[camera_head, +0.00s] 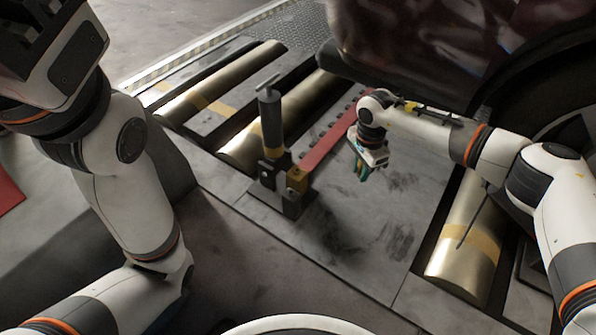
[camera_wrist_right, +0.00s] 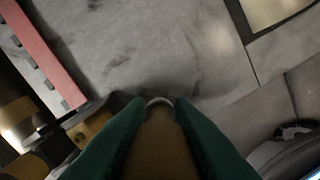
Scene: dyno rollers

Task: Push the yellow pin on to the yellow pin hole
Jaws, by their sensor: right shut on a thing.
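My right gripper (camera_head: 362,176) points down above the grey plate, to the right of the stand with the yellow block (camera_head: 297,180). In the right wrist view its green fingers (camera_wrist_right: 158,125) are shut on a dull yellow-brown pin (camera_wrist_right: 158,145) with a pale rounded end. In the head view the pin is too small to make out. The yellow block also shows in the wrist view (camera_wrist_right: 92,124), left of the fingers and apart from them.
A dark upright cylinder (camera_head: 270,110) with a T-handle and a yellow band stands beside the yellow block. A red bar (camera_head: 325,140) runs behind it. Brass rollers (camera_head: 465,255) lie on both sides. The grey plate (camera_head: 365,220) is clear. A vehicle's dark body hangs over the back.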

